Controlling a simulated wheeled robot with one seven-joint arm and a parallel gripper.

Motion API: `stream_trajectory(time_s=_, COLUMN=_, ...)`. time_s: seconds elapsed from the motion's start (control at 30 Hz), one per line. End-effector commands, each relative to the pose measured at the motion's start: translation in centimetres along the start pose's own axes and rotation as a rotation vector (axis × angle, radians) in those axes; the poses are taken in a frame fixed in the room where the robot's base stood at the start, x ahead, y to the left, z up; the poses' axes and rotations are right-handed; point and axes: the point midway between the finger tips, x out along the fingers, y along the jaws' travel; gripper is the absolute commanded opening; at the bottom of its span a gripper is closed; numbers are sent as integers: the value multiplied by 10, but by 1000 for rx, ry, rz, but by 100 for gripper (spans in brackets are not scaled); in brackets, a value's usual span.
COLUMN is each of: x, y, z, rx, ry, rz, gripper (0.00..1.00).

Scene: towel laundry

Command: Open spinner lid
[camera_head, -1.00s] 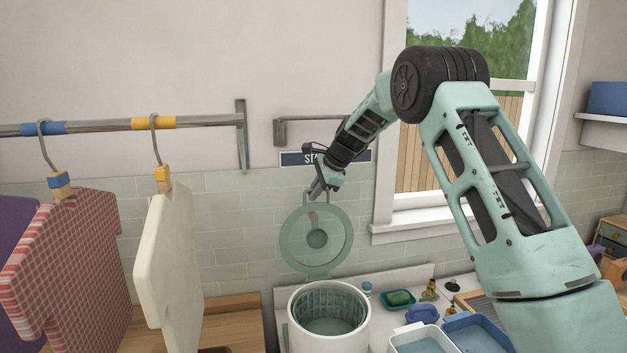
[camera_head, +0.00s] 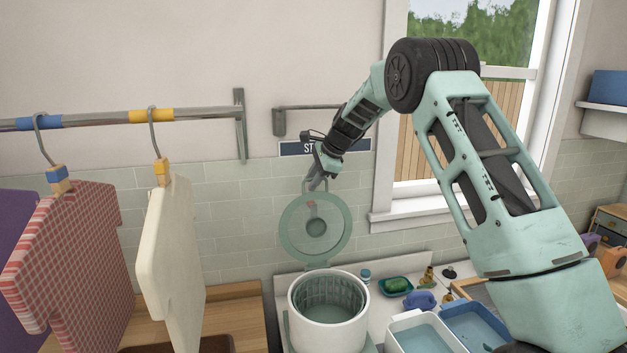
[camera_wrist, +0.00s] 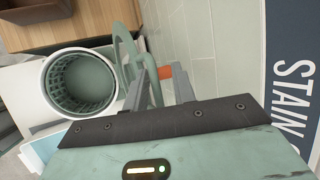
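The spinner (camera_head: 361,303) is a white round tub with a pale green ribbed basket inside, uncovered at the top. Its round green lid (camera_head: 346,238), with a clear window, stands upright behind the tub at its hinge. My gripper (camera_head: 313,186) is at the lid's top edge, by the handle loop. In the wrist view the lid (camera_wrist: 122,45) is seen edge-on, with the open tub (camera_wrist: 51,97) to its left. The grey fingers of my gripper (camera_wrist: 158,75) look apart, with part of the handle and an orange piece between them. Whether they touch it is unclear.
A tiled wall, a sign (camera_head: 297,149) and a wall bracket are close behind my gripper. Hanging towels (camera_head: 172,265) are on the left. Basins (camera_head: 425,337), a green soap dish (camera_head: 396,287) and small bottles stand right of the spinner.

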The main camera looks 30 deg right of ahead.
Motion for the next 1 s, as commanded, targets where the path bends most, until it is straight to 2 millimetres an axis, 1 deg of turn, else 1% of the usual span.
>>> stream_trajectory(time_s=0.03, x=4, y=4, z=-2, rx=2, ry=0, rz=11, gripper=30)
stream_trajectory(time_s=0.2, x=4, y=5, z=-2, rx=3, ry=0, rz=12, gripper=30)
stream_trajectory(time_s=0.27, x=2, y=5, z=-2, rx=3, ry=1, rz=12, gripper=30)
stream_trajectory(time_s=0.37, x=-8, y=4, z=-3, rx=3, ry=1, rz=8, gripper=30)
stream_trajectory(time_s=0.47, x=-26, y=4, z=-4, rx=3, ry=2, rz=3, gripper=30)
stream_trajectory(time_s=0.8, x=-107, y=2, z=-2, rx=1, ry=1, rz=-2, gripper=30)
stream_trajectory(time_s=1.0, x=-148, y=2, z=-1, rx=1, ry=1, rz=-3, gripper=30)
